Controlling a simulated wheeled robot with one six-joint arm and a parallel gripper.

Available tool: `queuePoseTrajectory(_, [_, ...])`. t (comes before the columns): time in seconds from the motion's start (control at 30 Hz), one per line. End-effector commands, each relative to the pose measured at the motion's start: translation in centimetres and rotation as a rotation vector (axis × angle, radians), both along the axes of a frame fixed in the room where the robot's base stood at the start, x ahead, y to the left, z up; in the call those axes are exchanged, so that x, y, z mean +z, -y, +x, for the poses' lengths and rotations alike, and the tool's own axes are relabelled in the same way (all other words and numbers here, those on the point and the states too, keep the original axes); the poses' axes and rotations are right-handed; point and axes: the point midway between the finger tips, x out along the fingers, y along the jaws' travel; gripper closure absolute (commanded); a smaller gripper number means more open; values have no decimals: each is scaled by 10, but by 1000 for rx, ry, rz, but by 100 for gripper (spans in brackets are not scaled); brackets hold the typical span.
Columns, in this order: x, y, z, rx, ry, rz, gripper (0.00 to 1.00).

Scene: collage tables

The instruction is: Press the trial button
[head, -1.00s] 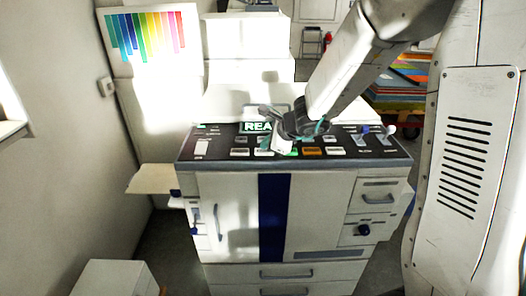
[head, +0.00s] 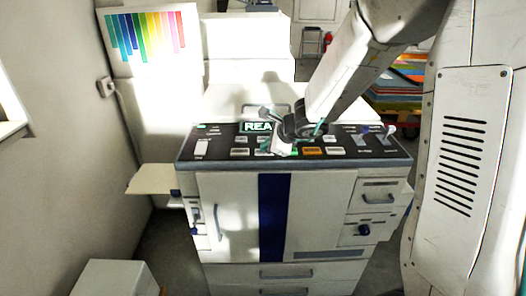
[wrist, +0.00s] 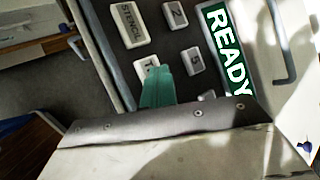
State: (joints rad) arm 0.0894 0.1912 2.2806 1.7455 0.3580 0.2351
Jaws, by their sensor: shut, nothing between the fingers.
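The light trial button (wrist: 146,67) is in the wrist view, with only a "T" readable on it. The teal fingers of my gripper (wrist: 157,72) cover the rest of its label. The fingers are together and empty, with their tips at or just over this button; I cannot tell whether they touch it. In the head view my gripper (head: 266,142) is low over the middle of the dark control panel (head: 222,157), and the button cannot be made out there.
A light STENCIL button (wrist: 134,22) and a "2" button (wrist: 175,14) lie close by. A green READY display (wrist: 227,52) stands to the right. In the head view an orange button (head: 312,151) is right of my gripper. A side tray (head: 153,180) juts out left.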

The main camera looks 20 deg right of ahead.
Motion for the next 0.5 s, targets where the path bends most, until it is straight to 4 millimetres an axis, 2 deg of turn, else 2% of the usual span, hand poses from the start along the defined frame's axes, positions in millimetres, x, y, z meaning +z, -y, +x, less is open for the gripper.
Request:
queuePoseTrajectory(0.27, [1, 0, 0, 1, 0, -1, 100])
queuePoseTrajectory(0.5, [13, 0, 0, 1, 2, -1, 100])
